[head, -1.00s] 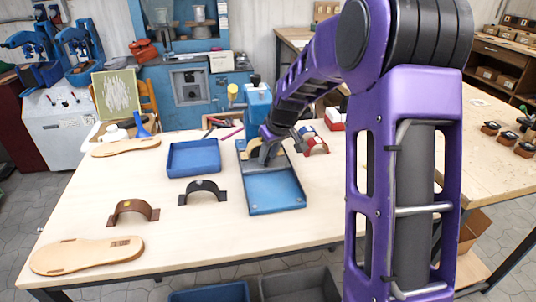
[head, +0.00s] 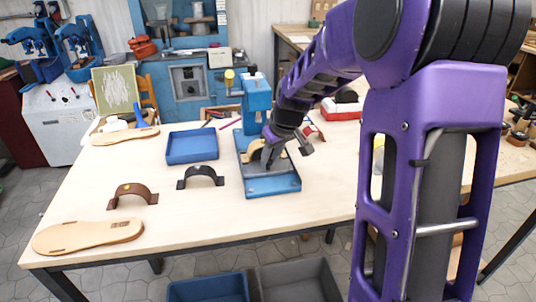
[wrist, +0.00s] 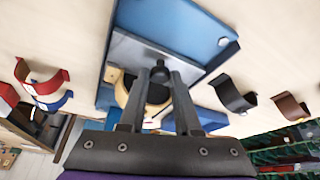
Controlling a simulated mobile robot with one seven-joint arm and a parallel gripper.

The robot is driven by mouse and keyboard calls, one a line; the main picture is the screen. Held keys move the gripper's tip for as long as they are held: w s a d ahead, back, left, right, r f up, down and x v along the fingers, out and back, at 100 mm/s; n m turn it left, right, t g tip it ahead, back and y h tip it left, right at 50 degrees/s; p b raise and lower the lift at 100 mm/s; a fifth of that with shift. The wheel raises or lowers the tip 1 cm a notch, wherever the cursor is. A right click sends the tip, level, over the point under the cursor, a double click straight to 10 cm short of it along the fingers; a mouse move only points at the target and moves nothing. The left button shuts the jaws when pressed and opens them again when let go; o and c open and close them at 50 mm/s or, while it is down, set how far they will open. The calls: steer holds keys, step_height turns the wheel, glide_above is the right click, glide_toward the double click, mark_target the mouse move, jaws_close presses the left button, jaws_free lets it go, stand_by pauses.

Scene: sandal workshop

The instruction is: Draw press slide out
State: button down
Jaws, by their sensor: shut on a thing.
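The blue press (head: 257,95) stands at the table's middle, its flat blue base (head: 272,188) toward me. On that base lies the press slide, a grey plate (wrist: 126,50) with a dark knob (wrist: 159,68) and a tan curved piece (wrist: 122,97). The tan piece also shows in the head view (head: 254,150). My gripper (wrist: 160,80) is shut on the knob in the wrist view; in the head view my gripper (head: 267,160) is over the plate and partly hides it. Bare blue base shows in front of the plate.
A blue tray (head: 192,158) is left of the press. A red and blue strap piece (wrist: 44,90) is on the press's other side.

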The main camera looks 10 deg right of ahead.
steer(key=s, duration=0.4)
steer(key=shift+b, duration=0.35)
steer(key=shift+s, duration=0.4)
steer(key=c, duration=0.6)
jaws_free()
steer(key=shift+s, duration=0.15)
steer(key=shift+r, duration=0.1)
